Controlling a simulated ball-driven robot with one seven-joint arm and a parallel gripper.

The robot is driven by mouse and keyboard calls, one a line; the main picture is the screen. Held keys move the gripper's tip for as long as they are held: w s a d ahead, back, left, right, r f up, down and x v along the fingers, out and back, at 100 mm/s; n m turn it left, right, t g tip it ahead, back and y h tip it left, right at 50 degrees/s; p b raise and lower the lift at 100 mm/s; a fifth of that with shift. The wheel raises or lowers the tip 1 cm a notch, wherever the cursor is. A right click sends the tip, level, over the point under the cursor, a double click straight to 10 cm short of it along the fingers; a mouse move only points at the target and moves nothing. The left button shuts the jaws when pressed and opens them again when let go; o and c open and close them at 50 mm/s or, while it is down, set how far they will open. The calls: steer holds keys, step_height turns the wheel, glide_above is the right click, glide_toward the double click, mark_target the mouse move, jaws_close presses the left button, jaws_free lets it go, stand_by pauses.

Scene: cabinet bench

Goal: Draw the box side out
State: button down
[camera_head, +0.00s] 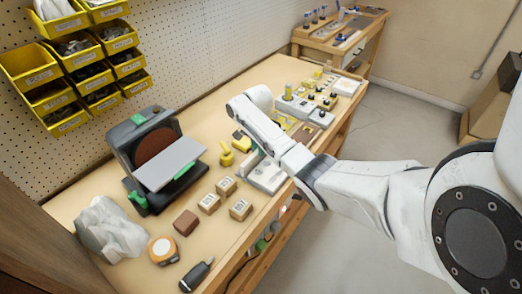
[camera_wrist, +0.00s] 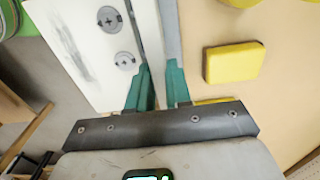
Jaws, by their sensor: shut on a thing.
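The box (camera_head: 268,178) is a pale grey-white case on the bench below my gripper (camera_head: 257,157), which partly hides it in the head view. In the wrist view a white face of the box (camera_wrist: 85,42) with two round screw heads fills the upper left. A thin pale side panel (camera_wrist: 150,35) runs along its right edge. My gripper (camera_wrist: 160,86) has green fingers, which are shut on this panel, one on each side. The exact contact is partly hidden between the fingers.
A yellow block (camera_wrist: 234,62) lies right of the fingers. Small wooden blocks (camera_head: 209,203), a sander (camera_head: 157,150) and a tape roll (camera_head: 163,249) stand left on the bench. Grey and yellow parts (camera_head: 310,105) crowd the far end. The bench's right edge is close by.

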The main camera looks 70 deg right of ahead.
steer(key=shift+w+d, duration=0.15)
steer(key=shift+w, duration=0.5)
steer(key=shift+r, duration=0.1)
steer(key=c, duration=1)
jaws_free()
steer(key=shift+w, duration=0.1)
steer(key=shift+c, duration=0.2)
step_height(320, 180, up, 11)
steer(key=shift+b, duration=0.45)
steer(key=shift+f, duration=0.2)
